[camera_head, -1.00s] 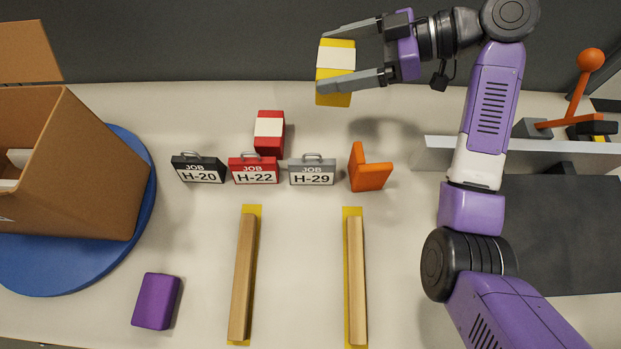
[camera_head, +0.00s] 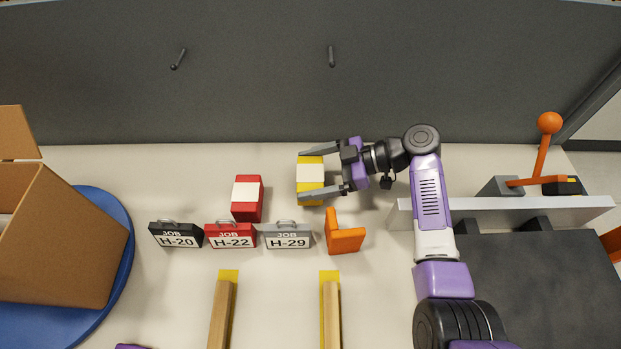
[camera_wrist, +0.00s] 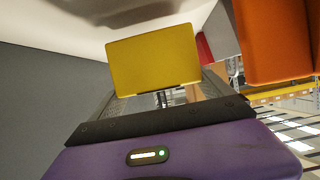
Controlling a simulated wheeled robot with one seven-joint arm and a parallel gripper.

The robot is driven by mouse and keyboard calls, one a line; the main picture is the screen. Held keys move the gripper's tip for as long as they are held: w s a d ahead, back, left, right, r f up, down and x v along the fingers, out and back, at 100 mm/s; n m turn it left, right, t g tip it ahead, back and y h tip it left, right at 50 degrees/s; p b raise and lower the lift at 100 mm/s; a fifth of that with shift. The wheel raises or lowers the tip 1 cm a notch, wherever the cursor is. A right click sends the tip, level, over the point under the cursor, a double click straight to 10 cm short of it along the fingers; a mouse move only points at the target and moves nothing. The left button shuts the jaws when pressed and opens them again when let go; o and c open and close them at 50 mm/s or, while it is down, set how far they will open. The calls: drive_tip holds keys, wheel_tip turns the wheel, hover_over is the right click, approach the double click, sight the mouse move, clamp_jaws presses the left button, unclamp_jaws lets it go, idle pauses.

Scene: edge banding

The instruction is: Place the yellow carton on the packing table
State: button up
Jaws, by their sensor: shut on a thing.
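The yellow carton (camera_head: 311,190), with a white label band across it, is between the two fingers of my gripper (camera_head: 323,174). The gripper is shut on it, behind the job tags on the pale packing table (camera_head: 180,300). In the wrist view the yellow carton (camera_wrist: 153,60) fills the space beyond the fingers. I cannot tell for sure whether its underside touches the table.
A red carton (camera_head: 247,199) stands just left of it. In front are the H-20 (camera_head: 177,235), H-22 (camera_head: 231,236) and H-29 (camera_head: 288,236) tags and an orange bracket (camera_head: 343,238). A cardboard box (camera_head: 65,240) sits on a blue disc (camera_head: 115,215) at left.

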sight(311, 181)
drive_tip(key=shift+f, duration=1.6)
drive_tip(key=o, duration=1.2)
drive_tip(key=shift+o, duration=0.2)
drive_tip(key=b+v, duration=0.2)
drive_tip(key=v, duration=1)
drive_tip(key=shift+b, duration=0.3)
